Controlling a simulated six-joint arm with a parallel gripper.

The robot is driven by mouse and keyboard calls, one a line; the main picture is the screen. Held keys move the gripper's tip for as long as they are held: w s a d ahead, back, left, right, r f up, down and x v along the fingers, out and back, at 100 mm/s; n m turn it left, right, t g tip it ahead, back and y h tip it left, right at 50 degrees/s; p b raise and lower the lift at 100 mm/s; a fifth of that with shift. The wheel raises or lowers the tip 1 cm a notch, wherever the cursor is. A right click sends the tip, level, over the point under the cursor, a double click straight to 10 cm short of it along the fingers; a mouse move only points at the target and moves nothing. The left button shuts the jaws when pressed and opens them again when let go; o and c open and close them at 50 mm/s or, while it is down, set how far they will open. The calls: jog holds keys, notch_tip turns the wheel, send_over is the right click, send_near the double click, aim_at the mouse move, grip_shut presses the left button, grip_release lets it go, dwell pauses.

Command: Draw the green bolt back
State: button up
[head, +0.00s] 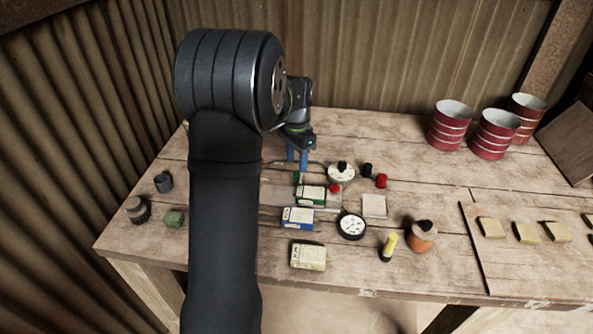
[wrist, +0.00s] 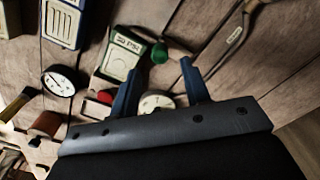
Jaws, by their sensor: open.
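The green bolt's knob (wrist: 160,53) is a small round green end that shows in the wrist view just ahead of my fingertips and roughly between them. A small green piece, seemingly the same knob (head: 297,177), shows in the head view just below my fingers. My gripper (wrist: 161,66) is open, with its two blue fingers apart and nothing held. In the head view my gripper (head: 297,160) points down over the back-middle of the bench. The rest of the bolt is small and partly hidden, so how far it is drawn is unclear.
A green-and-white box (wrist: 122,52) lies close beside the knob. Red tins (head: 497,133) stand back right. Bare bench lies between.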

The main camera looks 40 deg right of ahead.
aim_at(296, 173)
jog(key=shift+f, duration=2.35)
